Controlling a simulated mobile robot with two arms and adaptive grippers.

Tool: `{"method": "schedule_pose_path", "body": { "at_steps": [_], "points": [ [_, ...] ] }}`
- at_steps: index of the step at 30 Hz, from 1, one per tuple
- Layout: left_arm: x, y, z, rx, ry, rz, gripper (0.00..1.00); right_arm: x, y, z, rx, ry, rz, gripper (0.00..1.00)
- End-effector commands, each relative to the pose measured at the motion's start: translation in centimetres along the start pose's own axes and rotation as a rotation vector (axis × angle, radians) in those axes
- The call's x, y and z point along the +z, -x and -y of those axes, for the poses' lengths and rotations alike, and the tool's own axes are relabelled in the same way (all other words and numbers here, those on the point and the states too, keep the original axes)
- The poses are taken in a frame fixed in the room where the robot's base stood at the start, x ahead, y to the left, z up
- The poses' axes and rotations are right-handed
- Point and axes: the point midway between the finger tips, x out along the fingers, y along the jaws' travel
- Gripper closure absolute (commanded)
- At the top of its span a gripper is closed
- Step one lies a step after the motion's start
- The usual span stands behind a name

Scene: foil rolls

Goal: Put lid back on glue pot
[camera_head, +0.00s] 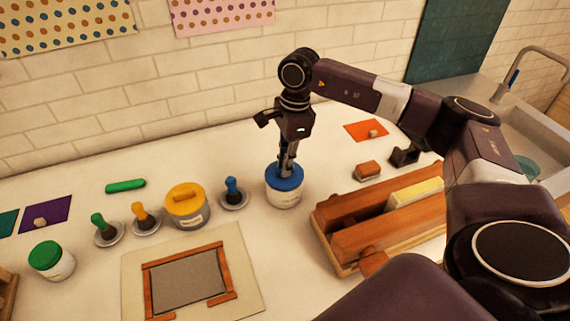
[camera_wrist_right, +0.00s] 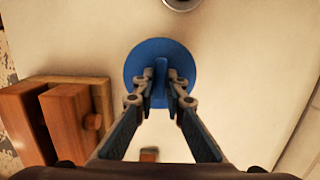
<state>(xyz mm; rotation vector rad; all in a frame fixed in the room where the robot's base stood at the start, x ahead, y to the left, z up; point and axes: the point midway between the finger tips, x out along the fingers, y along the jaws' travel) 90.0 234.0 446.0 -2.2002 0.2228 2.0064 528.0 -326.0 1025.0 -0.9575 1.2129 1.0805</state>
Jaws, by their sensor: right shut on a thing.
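The blue lid (camera_head: 274,180) sits at the top of a white glue pot (camera_head: 284,199) that stands upright right of the middle of the table. I see no clear gap between lid and pot. My right gripper (camera_head: 287,170) comes down from above and is shut on the lid's raised handle. In the right wrist view the round blue lid (camera_wrist_right: 140,62) hides the pot beneath, and the fingertips (camera_wrist_right: 160,86) pinch the handle bar from both sides. My left gripper is not in view.
A yellow-lidded pot (camera_head: 187,210) and a green-lidded pot (camera_head: 50,262) stand to the left. Brushes with green, yellow and blue (camera_head: 233,190) handles sit in small dishes. A wooden rack (camera_head: 345,262) stands close at right. A framed board (camera_head: 188,282) lies in front.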

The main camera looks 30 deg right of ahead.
Motion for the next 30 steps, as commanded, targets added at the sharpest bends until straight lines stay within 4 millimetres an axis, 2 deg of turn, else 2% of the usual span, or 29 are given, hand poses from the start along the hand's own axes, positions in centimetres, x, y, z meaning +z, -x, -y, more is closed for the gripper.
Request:
{"method": "schedule_pose_path", "body": {
  "at_steps": [30],
  "points": [
    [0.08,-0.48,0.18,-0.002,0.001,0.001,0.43,-0.03,-0.28,0.0,0.0,0.0,0.0,1.0]
  ]
}}
